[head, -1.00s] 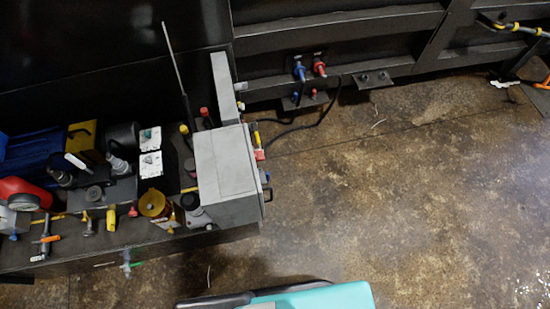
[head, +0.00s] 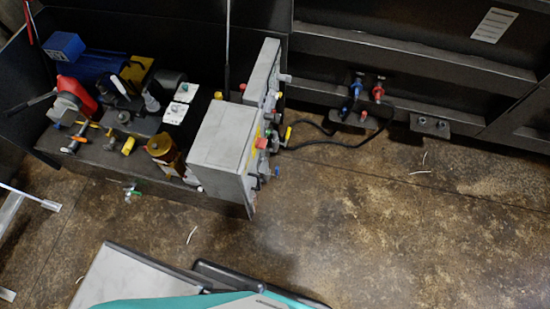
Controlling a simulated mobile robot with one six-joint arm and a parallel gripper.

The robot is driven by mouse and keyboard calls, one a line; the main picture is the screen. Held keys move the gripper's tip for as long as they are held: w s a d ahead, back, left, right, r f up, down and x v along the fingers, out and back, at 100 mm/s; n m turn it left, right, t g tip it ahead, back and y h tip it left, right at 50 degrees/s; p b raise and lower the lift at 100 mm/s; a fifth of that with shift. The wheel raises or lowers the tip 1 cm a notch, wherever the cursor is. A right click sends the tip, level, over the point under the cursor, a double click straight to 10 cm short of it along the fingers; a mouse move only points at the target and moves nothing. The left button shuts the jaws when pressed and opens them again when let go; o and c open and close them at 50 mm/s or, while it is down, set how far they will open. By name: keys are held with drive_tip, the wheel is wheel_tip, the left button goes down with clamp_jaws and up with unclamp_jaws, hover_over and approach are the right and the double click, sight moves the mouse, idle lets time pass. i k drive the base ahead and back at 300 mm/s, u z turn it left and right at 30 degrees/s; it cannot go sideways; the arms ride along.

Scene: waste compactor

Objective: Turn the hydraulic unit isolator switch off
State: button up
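The hydraulic unit (head: 150,200) stands on the floor at the left of the head view, with pumps, valves and fittings on its top. A grey control box (head: 222,150) sits at its right end. A small red part (head: 262,143) with yellow beside it shows on the box's right-hand face. It may be the isolator switch, but it is seen edge-on and too small to tell its position. My gripper is not in view.
A black cable (head: 325,133) runs from near the box to blue and red connectors (head: 368,92) on the dark wall. A bracket (head: 430,126) sticks out at the wall's foot.

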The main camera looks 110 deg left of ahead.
sight(260, 143)
drive_tip(key=u, duration=0.15)
drive_tip(key=i, duration=0.55)
drive_tip(key=u, duration=1.35)
drive_tip(key=k, duration=0.25)
drive_tip(key=u, duration=2.65)
